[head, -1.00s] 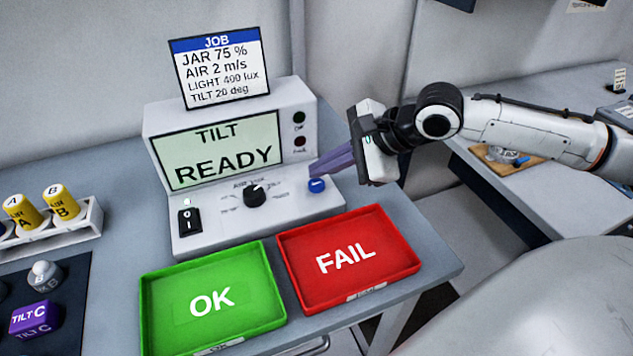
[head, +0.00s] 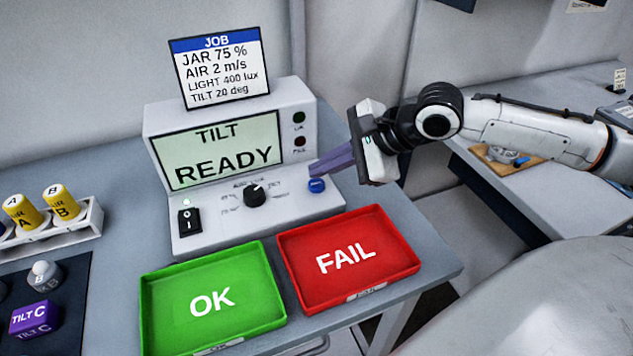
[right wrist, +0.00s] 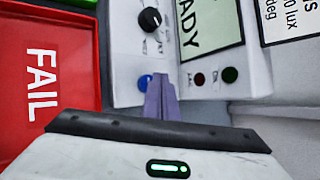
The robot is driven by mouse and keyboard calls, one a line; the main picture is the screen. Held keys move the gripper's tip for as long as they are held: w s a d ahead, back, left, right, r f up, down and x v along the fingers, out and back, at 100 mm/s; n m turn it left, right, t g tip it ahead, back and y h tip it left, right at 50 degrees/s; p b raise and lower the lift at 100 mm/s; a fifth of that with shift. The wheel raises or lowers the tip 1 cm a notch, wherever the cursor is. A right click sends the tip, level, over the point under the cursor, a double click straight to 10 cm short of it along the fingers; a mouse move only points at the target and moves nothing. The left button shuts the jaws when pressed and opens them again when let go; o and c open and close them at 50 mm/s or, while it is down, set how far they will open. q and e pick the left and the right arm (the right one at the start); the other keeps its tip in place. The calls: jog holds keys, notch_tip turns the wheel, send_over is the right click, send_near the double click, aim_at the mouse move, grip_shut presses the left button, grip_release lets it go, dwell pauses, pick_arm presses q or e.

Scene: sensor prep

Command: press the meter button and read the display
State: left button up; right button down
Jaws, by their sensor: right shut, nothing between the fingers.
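The white meter (head: 225,228) stands on the table, and its display (head: 221,152) reads "TILT READY". Its blue button (head: 317,186) is at the lower right of the panel, right of the black dial (head: 255,195). My right gripper (head: 314,171) is shut and empty, its purple fingertips just above the button. In the right wrist view the shut fingers (right wrist: 160,98) lie beside the blue button (right wrist: 145,82); I cannot tell whether they touch it. My left gripper is not in view.
A green OK tray (head: 150,318) and a red FAIL tray (head: 412,262) lie in front of the meter. A job card (head: 219,68) stands behind it. Yellow sensors (head: 64,203) sit in a rack at left, with a purple TILT C block (head: 36,317) below.

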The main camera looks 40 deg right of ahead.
dwell(0.3)
jog(key=shift+f+p, duration=0.3)
jog(key=shift+p, duration=0.05)
jog(key=shift+f, duration=0.15)
jog(key=shift+f, duration=0.5)
dwell(0.6)
jog(key=shift+r, duration=0.1)
jog(key=shift+r+p, duration=0.85)
jog(key=shift+p, duration=0.8)
